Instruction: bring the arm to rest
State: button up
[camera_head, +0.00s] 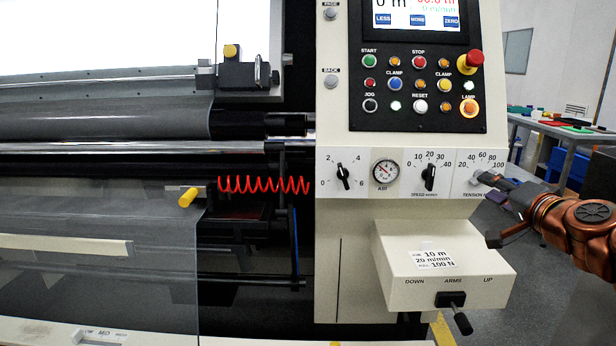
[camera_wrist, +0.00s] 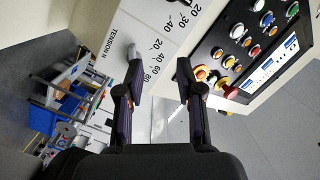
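My gripper (camera_head: 492,205) is at the right of the head view, by the right edge of the machine's dial panel. In the wrist view my gripper (camera_wrist: 158,78) is open, with a clear gap between its two fingers and nothing in it. A grey knob (camera_head: 475,181) on the tension dial is close to one fingertip. It also shows beside the left finger in the wrist view (camera_wrist: 134,68); I cannot tell whether they touch. My arm reaches in from the right edge.
The control panel (camera_head: 418,90) with buttons and a red emergency stop (camera_head: 468,60) is above the dials. A white box (camera_head: 440,268) with a black lever (camera_head: 457,308) juts out below. A workbench (camera_head: 570,130) with blue bins stands behind right. Open floor lies between.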

jog(key=s+a+r+n+g+y+p, duration=0.1)
jog(key=a+r+n+g+y+p, duration=0.2)
jog(key=a, duration=0.8)
jog(key=s+a+f+n+g+y+p, duration=0.1)
jog(key=s+a+f+n+g+p, duration=0.15)
jog(key=s+a+p, duration=0.35)
jog(key=s+a+f+n+g+p, duration=0.1)
jog(key=s+a+n+g+p, duration=0.25)
jog(key=a, duration=0.45)
jog(key=s+d+g+h+p, duration=0.1)
jog(key=s+g+p, duration=0.4)
jog(key=s, duration=0.7)
jog(key=s+d+n+g+h+p, duration=0.1)
jog(key=s+g+h+p, duration=0.3)
jog(key=s, duration=0.9)
jog(key=f+p, duration=0.1)
jog(key=p, duration=0.2)
jog(key=shift+s+d+g, duration=0.15)
jog(key=shift+d+g, duration=0.25)
